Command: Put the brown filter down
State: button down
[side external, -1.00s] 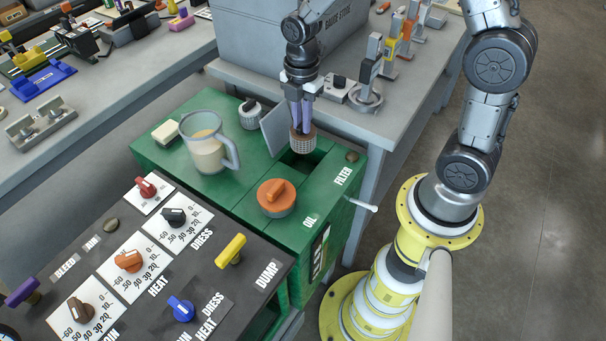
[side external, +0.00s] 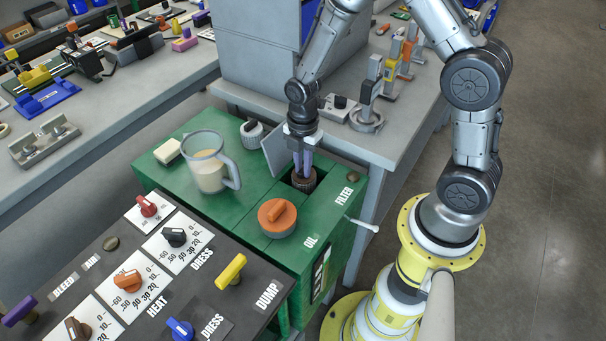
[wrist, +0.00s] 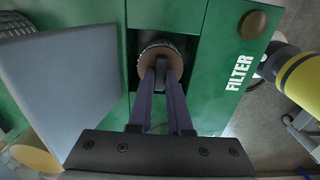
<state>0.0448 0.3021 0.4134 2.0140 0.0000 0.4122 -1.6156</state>
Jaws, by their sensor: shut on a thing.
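The brown filter (side external: 303,181) is a short ribbed cylinder. It sits partly down in the dark square opening of the green cabinet, beside the word FILTER. My gripper (side external: 303,172) points down from above and is shut on the filter's top. In the wrist view, the purple fingers of my gripper (wrist: 161,85) close on a grey tab on the filter's brown top (wrist: 148,57). The filter's lower part is hidden inside the opening, so I cannot tell whether it touches the bottom.
A grey lid (side external: 275,151) stands open at the opening's left edge. An orange oil cap (side external: 277,217) is in front. A jug (side external: 211,162) with pale liquid, a white block (side external: 168,151) and a grey ribbed cylinder (side external: 252,134) stand on the green top (side external: 240,213).

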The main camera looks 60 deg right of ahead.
aim_at(301, 172)
jog(key=shift+f, duration=1.5)
jog(key=shift+f, duration=0.2)
jog(key=c, duration=0.9)
grip_release()
jog(key=shift+o, duration=0.2)
notch_tip(301, 172, up, 14)
jog(key=s+a+r+m+t, duration=0.1)
jog(key=s+r+m+t, duration=0.4)
jog(key=s+r+m, duration=0.9)
jog(key=s+m, duration=0.3)
jog(key=shift+a+r, duration=0.15)
jog(key=shift+a, duration=0.1)
jog(key=o, duration=0.4)
jog(key=shift+s+m+t, duration=0.3)
jog(key=shift+m, duration=0.2)
